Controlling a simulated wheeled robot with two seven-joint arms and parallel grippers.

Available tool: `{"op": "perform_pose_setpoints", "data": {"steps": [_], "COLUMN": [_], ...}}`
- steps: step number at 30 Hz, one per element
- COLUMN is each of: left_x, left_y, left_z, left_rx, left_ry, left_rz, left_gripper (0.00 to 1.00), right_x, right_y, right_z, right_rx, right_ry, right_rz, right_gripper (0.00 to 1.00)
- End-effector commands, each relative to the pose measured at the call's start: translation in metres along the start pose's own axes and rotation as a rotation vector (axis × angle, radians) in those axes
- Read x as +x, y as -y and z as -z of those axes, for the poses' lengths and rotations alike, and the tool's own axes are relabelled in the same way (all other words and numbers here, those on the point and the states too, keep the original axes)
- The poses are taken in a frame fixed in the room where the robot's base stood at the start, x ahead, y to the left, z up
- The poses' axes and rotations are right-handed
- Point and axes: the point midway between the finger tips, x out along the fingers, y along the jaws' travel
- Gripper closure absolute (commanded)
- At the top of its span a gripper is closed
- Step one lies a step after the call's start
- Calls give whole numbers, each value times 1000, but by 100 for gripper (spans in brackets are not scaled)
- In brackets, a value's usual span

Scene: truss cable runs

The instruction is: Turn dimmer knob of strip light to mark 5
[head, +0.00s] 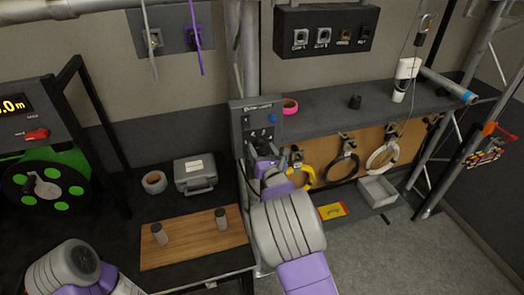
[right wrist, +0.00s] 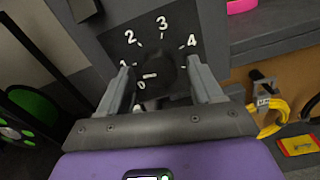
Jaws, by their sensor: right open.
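The strip light's control box (head: 257,108) is a dark panel on the post in the middle of the head view. In the right wrist view its black dimmer knob (right wrist: 166,76) sits in a dial with marks 1, 2, 3 and 4 showing, and a 0 at the lower left. The knob's white pointer line points left, close to the 0. Mark 5 is not visible; the right finger covers that side. My right gripper (right wrist: 160,68) is open, with one finger on each side of the knob. In the head view the gripper (head: 264,160) hides the knob. My left gripper is out of view.
A shelf (head: 340,118) with pink tape (head: 290,106) is right of the box. Yellow (head: 301,176), black and white cable loops hang below it. A wooden board (head: 190,240) with two dark cylinders, a grey case (head: 195,175) and a tape roll (head: 154,182) lie on the left table.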

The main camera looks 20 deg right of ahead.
Motion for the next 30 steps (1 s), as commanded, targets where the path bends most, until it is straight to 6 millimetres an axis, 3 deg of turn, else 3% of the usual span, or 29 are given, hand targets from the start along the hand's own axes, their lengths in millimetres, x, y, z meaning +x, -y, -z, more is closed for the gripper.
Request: {"op": "perform_pose_setpoints", "data": {"steps": [2,12,22,30], "left_x": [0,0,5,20], "left_y": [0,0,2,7], "left_z": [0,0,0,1], "left_rx": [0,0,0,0], "left_ry": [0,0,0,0], "left_rz": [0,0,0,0], "left_gripper": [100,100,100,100], "right_x": [0,0,0,0], "right_y": [0,0,0,0], "right_z": [0,0,1,2], "right_rx": [0,0,51,229], "right_ry": [0,0,0,2], "right_rz": [0,0,0,0], "right_gripper": [40,91,91,91]}}
